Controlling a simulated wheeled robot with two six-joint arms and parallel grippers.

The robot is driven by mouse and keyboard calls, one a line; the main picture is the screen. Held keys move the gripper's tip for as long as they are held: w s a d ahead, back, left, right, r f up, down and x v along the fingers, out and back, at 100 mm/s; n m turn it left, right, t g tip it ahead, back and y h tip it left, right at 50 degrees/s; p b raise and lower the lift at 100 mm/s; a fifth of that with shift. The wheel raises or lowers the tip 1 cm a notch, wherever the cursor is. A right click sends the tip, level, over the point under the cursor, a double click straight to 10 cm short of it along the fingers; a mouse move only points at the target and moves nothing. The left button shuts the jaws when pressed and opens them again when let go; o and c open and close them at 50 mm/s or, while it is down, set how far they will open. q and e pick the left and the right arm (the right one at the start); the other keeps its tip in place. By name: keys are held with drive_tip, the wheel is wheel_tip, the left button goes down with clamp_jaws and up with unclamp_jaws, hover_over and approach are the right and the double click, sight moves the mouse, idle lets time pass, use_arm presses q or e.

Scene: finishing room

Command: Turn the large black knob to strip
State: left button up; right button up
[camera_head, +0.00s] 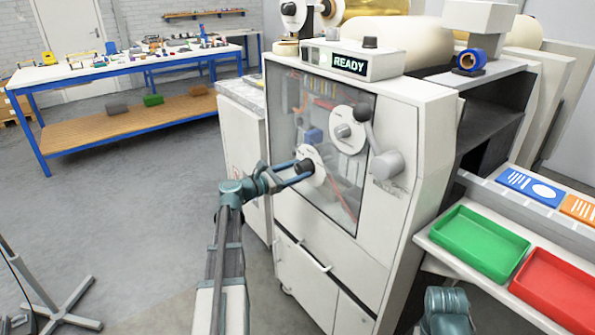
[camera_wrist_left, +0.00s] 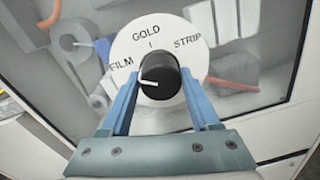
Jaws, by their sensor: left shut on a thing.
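The large black knob (camera_wrist_left: 160,72) sits on a white round dial (camera_wrist_left: 150,42) marked FILM, GOLD and STRIP. Its white pointer line points left, to the FILM side and a little below that word. STRIP is at the dial's upper right. In the head view the knob (camera_head: 304,166) and dial (camera_head: 316,178) are on the lower part of the machine's glass front. My left gripper (camera_wrist_left: 160,92) has its blue fingers on both sides of the knob, shut on it; it also shows in the head view (camera_head: 296,176).
The machine's display (camera_head: 349,64) reads READY. Green (camera_head: 470,243) and red (camera_head: 558,287) trays are at the right. A workbench (camera_head: 115,70) stands back left.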

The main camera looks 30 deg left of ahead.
use_arm(q)
drive_tip(key=m, duration=0.5)
drive_tip(key=shift+d+m, duration=0.1)
drive_tip(key=shift+m, duration=0.3)
drive_tip(key=m, duration=0.6)
drive_tip(key=shift+s+y, duration=0.1)
drive_tip(key=shift+y, duration=0.3)
drive_tip(key=m, duration=0.5)
drive_tip(key=shift+d+f, duration=0.1)
drive_tip(key=shift+f, duration=0.05)
drive_tip(key=m, duration=0.6)
drive_tip(key=o, duration=1.4)
drive_tip(key=shift+c, duration=0.2)
